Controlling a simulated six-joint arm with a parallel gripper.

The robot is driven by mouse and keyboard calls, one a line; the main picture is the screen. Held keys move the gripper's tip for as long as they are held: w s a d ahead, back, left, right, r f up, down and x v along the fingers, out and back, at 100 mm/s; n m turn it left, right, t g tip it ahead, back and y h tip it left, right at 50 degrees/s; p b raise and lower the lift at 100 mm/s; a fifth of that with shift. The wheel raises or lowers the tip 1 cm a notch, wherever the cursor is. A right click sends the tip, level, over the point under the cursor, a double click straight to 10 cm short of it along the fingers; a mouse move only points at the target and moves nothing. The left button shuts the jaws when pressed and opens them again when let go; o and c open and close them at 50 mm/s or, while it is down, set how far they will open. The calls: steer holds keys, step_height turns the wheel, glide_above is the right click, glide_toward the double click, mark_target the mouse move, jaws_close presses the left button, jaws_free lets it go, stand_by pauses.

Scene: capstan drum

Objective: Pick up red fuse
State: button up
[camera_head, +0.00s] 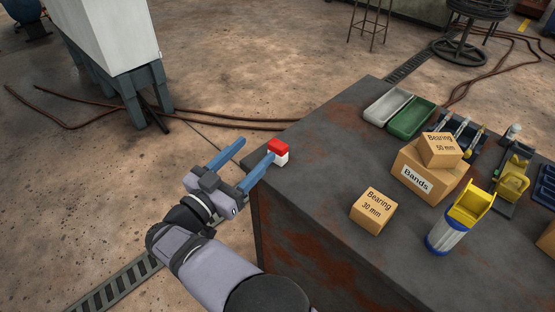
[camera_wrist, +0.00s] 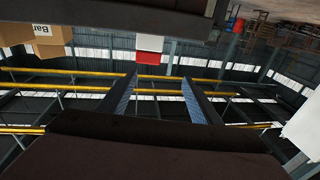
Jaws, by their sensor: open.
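The red fuse (camera_head: 278,147) is a small block with a red top and a white lower part. My gripper (camera_head: 257,148) is open and empty, left of the fuse and beyond the worktop's left edge. In the head view its right fingertip overlaps the fuse's left side; contact cannot be told. In the wrist view, which is upside down, the fuse (camera_wrist: 149,50) appears beyond the open fingertips (camera_wrist: 160,77), slightly left of their middle.
A Bearing 30 mm box (camera_head: 373,210) stands right of the fuse. Farther right are a Bands box (camera_head: 418,185) with a Bearing 50 mm box (camera_head: 440,150) on it, and a yellow-topped canister (camera_head: 446,238). Grey (camera_head: 386,105) and green (camera_head: 410,117) trays lie behind. The worktop around the fuse is clear.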

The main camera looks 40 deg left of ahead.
mark_target(278, 148)
steer(key=shift+m+g+h, duration=0.3)
steer(key=shift+h, duration=0.3)
steer(key=shift+w+d+f+p, duration=0.15)
steer(key=shift+w+f, duration=0.25)
steer(key=shift+w, duration=0.9)
steer(key=shift+w+d+f+p, duration=0.1)
steer(key=shift+w+d+f, duration=0.25)
steer(key=shift+w, duration=1)
steer(key=shift+w+d+f+p, duration=0.15)
steer(key=shift+w+f, duration=0.25)
steer(key=shift+w, duration=0.9)
steer(key=c, duration=1.2)
steer(key=shift+r, duration=0.1)
step_height(278, 148, up, 10)
steer(key=shift+f, duration=0.1)
